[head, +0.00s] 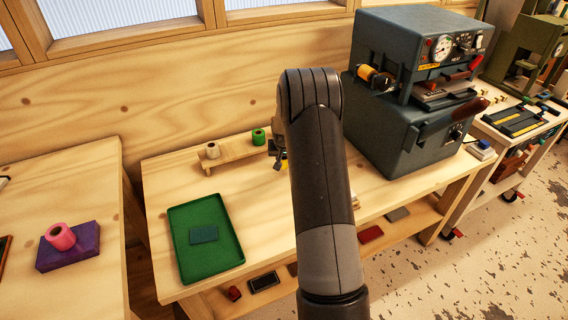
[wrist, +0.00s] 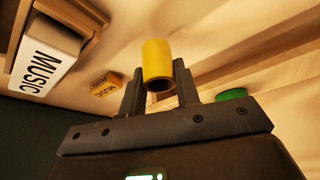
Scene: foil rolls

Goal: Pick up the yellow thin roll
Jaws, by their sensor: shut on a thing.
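The yellow thin roll (wrist: 158,60) stands between the two fingers of my gripper (wrist: 159,72) in the wrist view. The fingers are shut on its sides, and its dark open end faces the camera. In the head view my arm hides most of the gripper, with only a bit of yellow (head: 284,163) showing at its left edge, by the right end of a low wooden stand (head: 232,156). I cannot tell how far the roll is above the stand.
A cream roll (head: 212,150) and a green roll (head: 258,137) stand on the wooden stand; the green one also shows in the wrist view (wrist: 232,95). A green tray (head: 180,222) lies in front. A grey machine (head: 400,142) stands at right. White (wrist: 44,60) and yellow (wrist: 105,84) "MUSIC" boxes show in the wrist view.

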